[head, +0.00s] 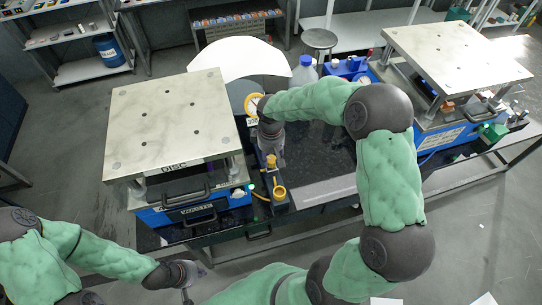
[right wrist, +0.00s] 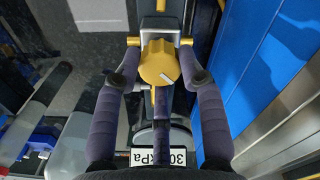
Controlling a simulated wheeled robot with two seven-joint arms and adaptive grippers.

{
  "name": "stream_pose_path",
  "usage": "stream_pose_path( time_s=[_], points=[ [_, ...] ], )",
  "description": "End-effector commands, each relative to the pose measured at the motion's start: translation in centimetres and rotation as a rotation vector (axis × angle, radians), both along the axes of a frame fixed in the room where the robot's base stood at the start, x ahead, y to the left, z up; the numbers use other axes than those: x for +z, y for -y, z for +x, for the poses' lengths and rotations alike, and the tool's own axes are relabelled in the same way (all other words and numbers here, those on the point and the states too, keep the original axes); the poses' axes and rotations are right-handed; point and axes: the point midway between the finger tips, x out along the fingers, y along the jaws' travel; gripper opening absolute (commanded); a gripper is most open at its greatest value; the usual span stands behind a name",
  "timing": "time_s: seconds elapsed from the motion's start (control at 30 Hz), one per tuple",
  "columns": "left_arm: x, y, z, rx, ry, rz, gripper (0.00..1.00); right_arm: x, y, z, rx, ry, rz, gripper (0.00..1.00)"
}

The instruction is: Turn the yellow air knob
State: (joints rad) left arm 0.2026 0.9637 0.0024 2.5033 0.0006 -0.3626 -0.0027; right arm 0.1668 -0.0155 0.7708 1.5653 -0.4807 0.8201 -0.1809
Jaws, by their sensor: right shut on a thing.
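The yellow air knob (right wrist: 159,63) has a slanted white mark on its face and sits between my right gripper's fingers in the right wrist view. My right gripper (right wrist: 160,75) is shut on it, one finger touching each side. In the head view my right gripper (head: 271,153) points down at the yellow knob (head: 271,161), which it partly covers. My left gripper (head: 194,281) is low in the head view, away from the knob and empty, with its fingers apart.
A press labelled DISC (head: 165,130) stands left of the right gripper, with a blue base and a waste drawer. Another press (head: 460,55) stands at right. Dark bench surface (head: 320,165) lies clear right of the knob.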

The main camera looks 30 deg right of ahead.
Motion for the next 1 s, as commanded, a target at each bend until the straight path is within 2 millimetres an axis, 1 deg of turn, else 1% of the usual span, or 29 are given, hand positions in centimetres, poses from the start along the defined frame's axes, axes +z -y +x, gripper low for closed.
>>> stream_pose_path(
  time_s=[0.4,0.43,0.5,0.87,1.0],
  points=[
    [0.0,0.0,0.0,0.000,0.000,0.000,0.00,-0.1,0.0,-0.1,0.008,-0.002,0.000,0.08],
    [0.0,0.0,0.0,0.000,0.000,0.000,0.00,-0.1,0.0,-0.1,0.008,-0.002,0.000,0.46],
    [0.0,0.0,0.0,0.000,0.000,0.000,0.00,-0.1,0.0,-0.1,0.008,-0.002,0.000,0.64],
    [0.0,0.0,0.0,0.000,0.000,0.000,0.00,0.1,0.0,0.0,0.007,0.000,0.000,0.64],
    [0.0,0.0,0.0,0.000,0.000,0.000,0.00,1.3,0.0,0.1,0.007,0.003,-0.001,0.64]
  ],
)
